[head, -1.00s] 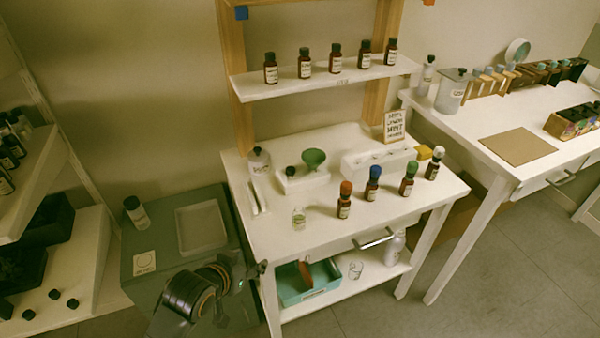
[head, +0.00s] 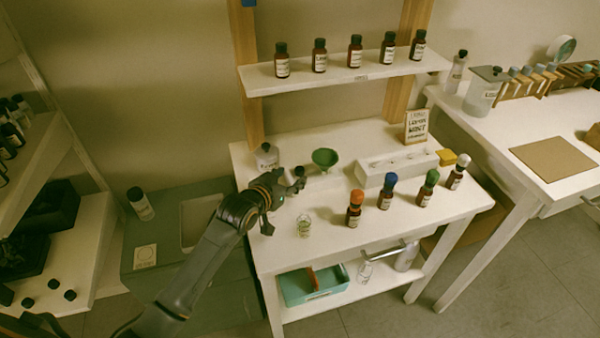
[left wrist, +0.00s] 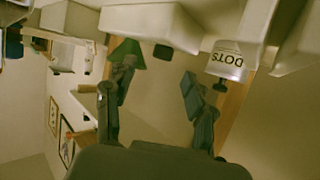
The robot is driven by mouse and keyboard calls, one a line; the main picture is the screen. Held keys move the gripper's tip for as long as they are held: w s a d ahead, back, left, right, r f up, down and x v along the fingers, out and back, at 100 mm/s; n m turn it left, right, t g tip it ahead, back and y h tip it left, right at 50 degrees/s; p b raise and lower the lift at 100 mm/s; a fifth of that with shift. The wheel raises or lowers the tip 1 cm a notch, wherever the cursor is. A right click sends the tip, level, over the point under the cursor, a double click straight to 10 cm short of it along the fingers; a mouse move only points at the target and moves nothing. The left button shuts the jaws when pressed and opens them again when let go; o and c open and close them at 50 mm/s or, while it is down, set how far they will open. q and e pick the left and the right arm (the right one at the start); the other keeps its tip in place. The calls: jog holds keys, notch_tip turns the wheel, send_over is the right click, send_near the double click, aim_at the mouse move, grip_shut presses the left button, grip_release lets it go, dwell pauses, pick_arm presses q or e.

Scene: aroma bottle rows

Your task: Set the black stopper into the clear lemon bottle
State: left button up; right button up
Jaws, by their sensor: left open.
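The clear lemon bottle (head: 304,226) stands upright and open-topped near the front left of the white table, just right of my left gripper. A small black stopper (head: 299,171) sits on the white stand by the green funnel (head: 325,157), just beyond the gripper. My left gripper (head: 285,206) is open and empty above the table's left part. In the left wrist view the stopper (left wrist: 163,52) shows beyond the gap between the open fingers (left wrist: 158,76), with the funnel (left wrist: 127,54) to its left. My right gripper is not in view.
Several brown bottles with coloured caps, such as the orange-capped one (head: 354,210), stand right of the lemon bottle. A shelf (head: 345,78) with brown bottles hangs above.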

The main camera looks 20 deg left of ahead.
aim_at(298, 170)
pick_arm(q)
jog(key=shift+w+d+f, duration=0.1)
jog(key=shift+w, duration=0.2)
jog(key=shift+w+f, duration=0.15)
jog(key=shift+w, duration=0.35)
jog(key=x, duration=0.3)
jog(key=shift+w+f, duration=0.25)
jog(key=shift+w, duration=0.2)
jog(key=c, duration=1.1)
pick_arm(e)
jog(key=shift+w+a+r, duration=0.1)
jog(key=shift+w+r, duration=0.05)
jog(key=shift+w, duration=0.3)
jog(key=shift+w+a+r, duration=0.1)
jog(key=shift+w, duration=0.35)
